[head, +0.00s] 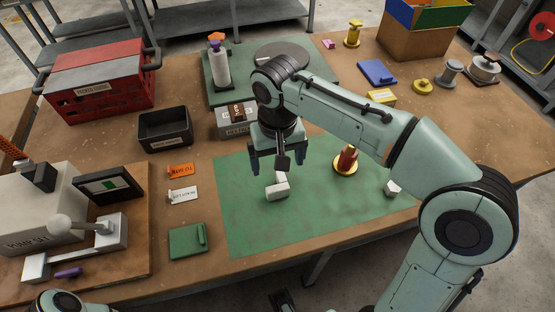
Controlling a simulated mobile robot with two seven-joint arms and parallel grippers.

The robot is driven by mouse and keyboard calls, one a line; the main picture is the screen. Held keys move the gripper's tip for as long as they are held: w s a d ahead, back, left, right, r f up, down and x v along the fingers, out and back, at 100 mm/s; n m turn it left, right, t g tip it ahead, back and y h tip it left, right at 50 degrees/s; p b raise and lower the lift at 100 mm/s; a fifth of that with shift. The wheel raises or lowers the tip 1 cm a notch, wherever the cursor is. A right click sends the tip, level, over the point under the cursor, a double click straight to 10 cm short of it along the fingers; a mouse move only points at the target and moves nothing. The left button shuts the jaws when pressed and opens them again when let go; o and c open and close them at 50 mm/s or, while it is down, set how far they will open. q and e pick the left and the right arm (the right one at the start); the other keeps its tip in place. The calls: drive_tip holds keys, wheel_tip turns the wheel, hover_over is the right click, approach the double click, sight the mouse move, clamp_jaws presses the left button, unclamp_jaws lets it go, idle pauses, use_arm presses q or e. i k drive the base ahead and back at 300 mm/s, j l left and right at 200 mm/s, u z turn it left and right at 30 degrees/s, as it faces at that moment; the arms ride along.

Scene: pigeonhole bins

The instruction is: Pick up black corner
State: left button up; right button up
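I see no part that I can clearly make out as a black corner. My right gripper (276,160) hangs over the green mat (310,226), pointing down with its two fingers spread apart. A narrow black piece shows between the fingers; I cannot tell whether it is part of the gripper or a separate thing. Just below the fingers, a small white L-shaped piece (278,191) lies on the mat. Of my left arm only a bit shows at the lower left edge; its gripper is out of view.
A red and gold piece (346,160) and a small white block (392,188) stand on the mat to the right. A black bin (165,129), a red crate (100,80) and a grey labelled box (232,122) stand behind. A green block (188,241) lies left of the mat.

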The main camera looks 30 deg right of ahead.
sight(44, 176)
drive_tip(key=k, duration=1)
